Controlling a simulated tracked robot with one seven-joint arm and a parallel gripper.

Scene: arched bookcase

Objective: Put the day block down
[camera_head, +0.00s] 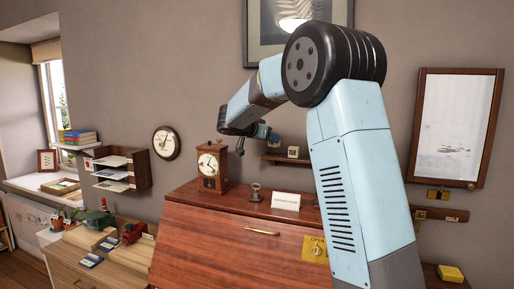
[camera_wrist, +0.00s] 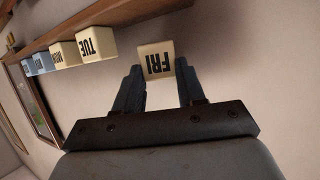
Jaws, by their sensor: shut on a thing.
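My gripper (camera_wrist: 160,92) is shut on a cream block marked FRI (camera_wrist: 157,62), held between the two dark fingertips in the wrist view. The lettering is upside down in this view. The wooden shelf (camera_wrist: 90,28) runs along the upper left. A TUE block (camera_wrist: 96,44) and several other blocks stand along it, left of the FRI block. A clear gap lies between the TUE and FRI blocks. In the head view a small cream block (camera_head: 293,152) shows at the wall shelf (camera_head: 287,161); its marking is too small to read.
A mantel clock (camera_head: 209,166), a small metal stand (camera_head: 256,192) and a white card (camera_head: 286,201) stand on the wooden desk (camera_head: 215,222) below. My arm hides part of the wall shelf.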

